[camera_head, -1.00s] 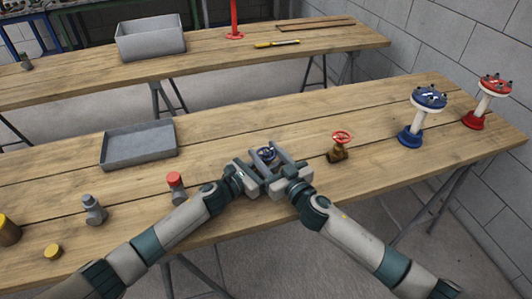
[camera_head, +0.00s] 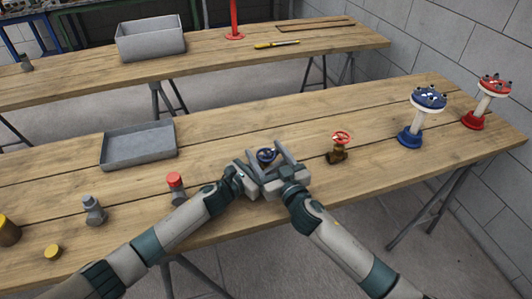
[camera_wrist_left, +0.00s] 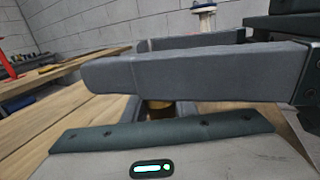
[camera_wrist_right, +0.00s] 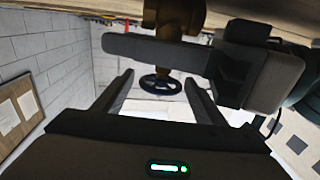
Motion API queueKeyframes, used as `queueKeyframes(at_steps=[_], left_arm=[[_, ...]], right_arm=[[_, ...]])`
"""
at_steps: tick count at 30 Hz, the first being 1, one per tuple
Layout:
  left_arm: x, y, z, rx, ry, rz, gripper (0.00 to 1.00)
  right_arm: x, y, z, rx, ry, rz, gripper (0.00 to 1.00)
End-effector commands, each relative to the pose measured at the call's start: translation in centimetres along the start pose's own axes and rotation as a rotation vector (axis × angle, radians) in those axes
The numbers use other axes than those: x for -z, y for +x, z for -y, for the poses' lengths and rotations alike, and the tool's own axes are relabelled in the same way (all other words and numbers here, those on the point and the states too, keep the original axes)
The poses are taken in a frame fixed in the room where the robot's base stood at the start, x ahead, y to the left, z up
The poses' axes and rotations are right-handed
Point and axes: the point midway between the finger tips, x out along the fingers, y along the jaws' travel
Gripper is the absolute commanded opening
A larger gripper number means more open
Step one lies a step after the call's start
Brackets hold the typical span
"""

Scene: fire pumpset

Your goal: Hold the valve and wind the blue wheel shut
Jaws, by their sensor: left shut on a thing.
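The brass valve (camera_wrist_right: 175,18) with the blue wheel (camera_head: 266,155) stands on the near bench; its body is mostly hidden by my grippers in the head view. My left gripper (camera_head: 257,174) is shut on the valve body, of which a bit of brass (camera_wrist_left: 160,108) shows behind a finger in the left wrist view. My right gripper (camera_head: 266,149) is open, its two fingers apart on either side of the blue wheel. In the right wrist view the wheel (camera_wrist_right: 159,85) sits between the fingertips with gaps on both sides.
A brass valve with a red wheel (camera_head: 339,142) stands to the right. Blue (camera_head: 428,98) and red (camera_head: 493,86) flanged pieces stand farther right. A grey tray (camera_head: 138,147) lies behind left. A red-capped fitting (camera_head: 176,187) and grey fitting (camera_head: 93,210) stand left.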

Motion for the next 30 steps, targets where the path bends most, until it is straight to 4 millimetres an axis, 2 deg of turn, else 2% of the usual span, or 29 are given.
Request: queueKeyframes(at_steps=[5, 11, 17, 24, 30], left_arm=[[0.1, 0.0, 0.0, -0.001, -0.002, -0.001, 0.00], [0.1, 0.0, -0.1, -0.002, -0.001, -0.001, 0.00], [0.1, 0.0, -0.1, -0.003, -0.001, -0.001, 0.00], [0.0, 0.0, -0.2, -0.003, -0.001, -0.001, 0.00], [0.0, 0.0, -0.2, -0.003, 0.000, -0.001, 0.00]], right_arm=[[-0.1, -0.2, 0.0, 0.000, 0.000, 0.002, 0.65], [-0.2, -1.4, -0.1, 0.000, 0.001, 0.003, 0.65], [-0.3, -4.3, 0.0, 0.000, 0.001, 0.003, 0.65], [-0.2, -8.5, 0.0, -0.001, 0.001, 0.003, 0.65], [-0.1, -11.0, 0.0, 0.000, 0.001, 0.001, 0.65]])
